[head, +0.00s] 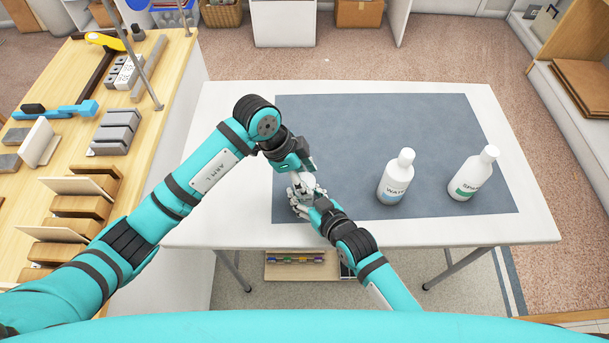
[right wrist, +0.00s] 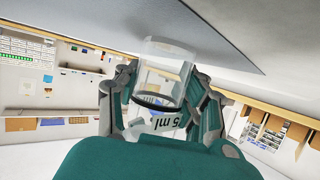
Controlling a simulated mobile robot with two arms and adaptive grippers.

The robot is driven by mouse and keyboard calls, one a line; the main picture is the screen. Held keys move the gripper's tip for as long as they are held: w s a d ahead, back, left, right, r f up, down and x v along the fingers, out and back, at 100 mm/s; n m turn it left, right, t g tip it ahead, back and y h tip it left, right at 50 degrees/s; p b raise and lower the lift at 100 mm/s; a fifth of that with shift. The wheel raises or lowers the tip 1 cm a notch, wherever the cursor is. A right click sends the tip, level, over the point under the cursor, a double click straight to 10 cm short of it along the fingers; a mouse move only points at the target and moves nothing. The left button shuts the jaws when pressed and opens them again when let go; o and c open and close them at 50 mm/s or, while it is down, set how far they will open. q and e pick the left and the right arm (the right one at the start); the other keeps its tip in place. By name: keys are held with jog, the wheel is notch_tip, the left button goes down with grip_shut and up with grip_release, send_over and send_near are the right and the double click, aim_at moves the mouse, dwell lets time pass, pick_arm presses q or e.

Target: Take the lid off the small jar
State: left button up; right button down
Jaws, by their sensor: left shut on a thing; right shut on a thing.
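The small jar (right wrist: 168,72) is a clear cylinder with a dark ring and "5 ml" lettering visible in the right wrist view. The fingers of my right gripper (right wrist: 165,100) are closed around it. In the head view my left gripper (head: 306,181) and my right gripper (head: 302,199) meet at the mat's left front part. The left gripper comes from behind and above, the right from the front. My left gripper is shut at the jar's lid, but fingers hide most of the lid and jar. I cannot tell whether lid and jar are apart.
Two white bottles, one labelled "WATE" (head: 396,178) and one with a green label (head: 473,174), stand right on the dark mat (head: 400,120). The mat lies on a white table (head: 222,210). A wooden bench (head: 155,60) with racks and tools is at left. The mat's back is clear.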

aim_at(304, 177)
pick_arm(q)
jog(key=shift+r, duration=2)
pick_arm(e)
jog(key=c, duration=0.7)
grip_release()
jog(key=v, duration=1.1)
jog(key=shift+s+d+r, duration=0.25)
jog(key=shift+s+d, duration=0.05)
jog(key=shift+s, duration=0.05)
jog(key=shift+d, duration=0.1)
